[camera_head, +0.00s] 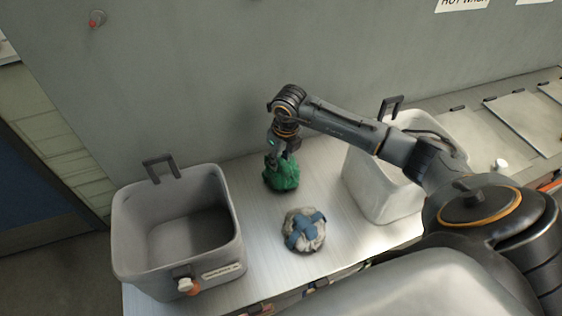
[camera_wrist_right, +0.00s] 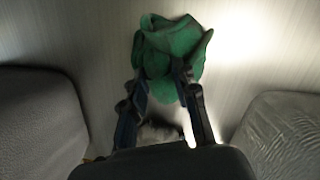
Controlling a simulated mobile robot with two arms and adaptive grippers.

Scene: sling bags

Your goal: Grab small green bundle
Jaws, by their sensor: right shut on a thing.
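The small green bundle (camera_head: 282,174) is at the back of the light table, between the two bins. My right gripper (camera_head: 279,156) comes down on it from above and is shut on its top. In the right wrist view the green bundle (camera_wrist_right: 172,50) sits between the fingertips of my right gripper (camera_wrist_right: 165,82), bunched and creased. I cannot tell whether the bundle touches the table. My left gripper is not in view.
A grey-white bundle with blue straps (camera_head: 304,230) lies on the table in front. An open grey bin (camera_head: 128,246) stands at the left, looking empty inside. A whitish bin (camera_head: 376,192) stands at the right, under my right arm. A wall (camera_head: 200,80) closes the back.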

